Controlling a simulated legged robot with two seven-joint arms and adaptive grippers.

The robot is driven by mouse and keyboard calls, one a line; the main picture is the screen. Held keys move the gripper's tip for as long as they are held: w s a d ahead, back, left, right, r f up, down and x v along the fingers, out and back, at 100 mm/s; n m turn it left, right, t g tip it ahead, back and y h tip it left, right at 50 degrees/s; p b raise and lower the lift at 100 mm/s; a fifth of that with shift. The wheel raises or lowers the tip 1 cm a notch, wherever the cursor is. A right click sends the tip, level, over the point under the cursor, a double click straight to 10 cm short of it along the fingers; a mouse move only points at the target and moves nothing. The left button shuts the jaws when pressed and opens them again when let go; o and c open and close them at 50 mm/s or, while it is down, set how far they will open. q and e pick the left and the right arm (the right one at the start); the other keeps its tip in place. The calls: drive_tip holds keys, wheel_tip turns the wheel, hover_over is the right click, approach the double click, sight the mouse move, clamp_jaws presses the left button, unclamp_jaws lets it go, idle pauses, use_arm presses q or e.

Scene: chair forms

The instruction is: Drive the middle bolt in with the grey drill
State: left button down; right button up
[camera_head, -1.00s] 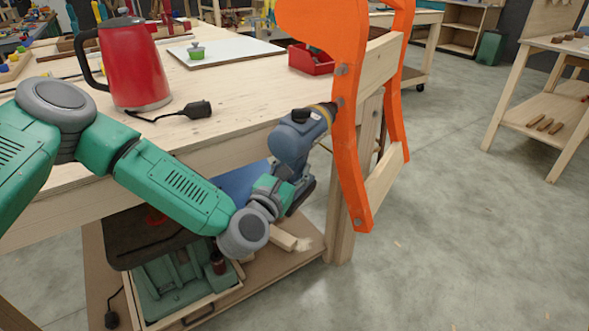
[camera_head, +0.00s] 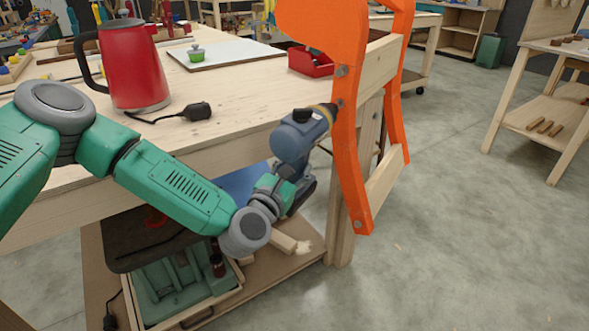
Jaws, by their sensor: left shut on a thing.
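The grey-blue drill (camera_head: 293,139) is held out level at the table's right end. Its nose is at the middle bolt (camera_head: 341,103) on the near orange side of the chair form (camera_head: 349,160); whether the bit is seated on the bolt is too small to tell. An upper bolt (camera_head: 341,71) and a lower bolt (camera_head: 358,225) show on the same orange side. My left gripper (camera_head: 287,187) is shut on the drill's handle, its fingers largely hidden by the drill. My right gripper is not in view.
The wooden workbench (camera_head: 240,110) carries a red kettle (camera_head: 133,65), a black plug with a cord (camera_head: 197,110) and a red bin (camera_head: 311,62). A lower shelf holds a tray (camera_head: 180,285).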

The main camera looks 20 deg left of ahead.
use_arm(q)
drive_tip(key=shift+w+d+r+b, duration=0.15)
drive_tip(key=shift+w+d+b, duration=0.1)
drive_tip(key=shift+w+b, duration=0.55)
drive_tip(key=shift+w+d+r+b, duration=0.1)
drive_tip(key=shift+w+d+b, duration=0.15)
drive_tip(key=shift+w+b, duration=0.5)
idle(3.0)
drive_tip(key=shift+s+a+p, duration=0.15)
drive_tip(key=shift+s+a, duration=0.1)
drive_tip(key=shift+s, duration=0.7)
drive_tip(key=shift+s+a+p, duration=0.1)
drive_tip(key=shift+s+a, duration=0.2)
drive_tip(key=shift+s, duration=0.6)
drive_tip(key=shift+s+a+p, duration=0.15)
drive_tip(key=shift+s+a, duration=0.1)
drive_tip(key=shift+s, duration=0.7)
